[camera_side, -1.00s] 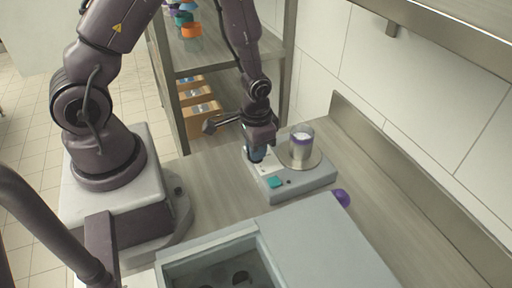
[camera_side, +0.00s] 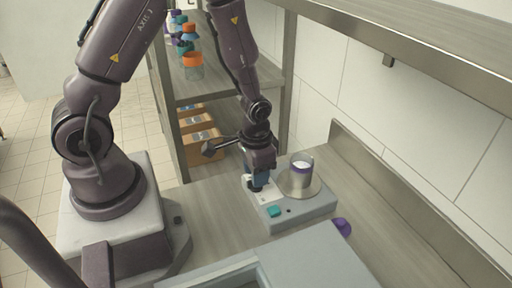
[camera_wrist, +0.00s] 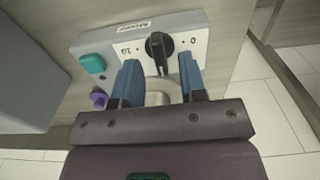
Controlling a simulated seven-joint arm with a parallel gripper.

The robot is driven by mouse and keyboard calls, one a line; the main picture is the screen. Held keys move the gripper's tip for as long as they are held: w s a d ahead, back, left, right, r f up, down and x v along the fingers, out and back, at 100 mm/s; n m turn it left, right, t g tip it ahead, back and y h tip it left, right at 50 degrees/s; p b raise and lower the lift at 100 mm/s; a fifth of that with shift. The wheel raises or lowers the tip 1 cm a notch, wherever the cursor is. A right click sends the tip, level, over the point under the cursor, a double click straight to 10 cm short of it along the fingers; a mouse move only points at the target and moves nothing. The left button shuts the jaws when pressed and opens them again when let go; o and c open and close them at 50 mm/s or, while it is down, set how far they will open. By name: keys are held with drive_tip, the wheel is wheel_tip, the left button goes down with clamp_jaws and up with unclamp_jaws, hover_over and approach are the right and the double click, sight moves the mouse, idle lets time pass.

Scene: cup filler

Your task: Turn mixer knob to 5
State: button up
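The mixer (camera_side: 300,211) is a grey box on the counter with a teal button (camera_side: 274,211) and a round plate. Its black knob (camera_wrist: 158,48) sits on a white dial panel, with "10" at the left and "0" at the right in the wrist view. The knob's narrow grip stands roughly upright in that picture; its exact setting is hard to read. In the side view my gripper (camera_side: 260,181) is just above the knob.
A purple lid-like piece (camera_side: 342,226) lies beside the mixer. A grey box (camera_side: 310,262) stands in front. A shelf rack (camera_side: 205,87) with colourful-capped containers is behind. The wall ledge (camera_side: 400,200) runs along the right.

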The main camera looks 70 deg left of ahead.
wheel_tip(320, 180, up, 11)
idle(0.3)
drive_tip(key=shift+r, duration=0.1)
drive_tip(key=s+d+r+t, duration=0.1)
drive_tip(key=s+r, duration=0.3)
drive_tip(key=r, duration=0.4)
drive_tip(key=s+d+r+t, duration=0.1)
drive_tip(key=s+r+t, duration=0.3)
drive_tip(key=r, duration=0.5)
drive_tip(key=shift+s+d+t, duration=0.3)
drive_tip(key=shift+s+d, duration=0.1)
drive_tip(key=shift+s, duration=0.4)
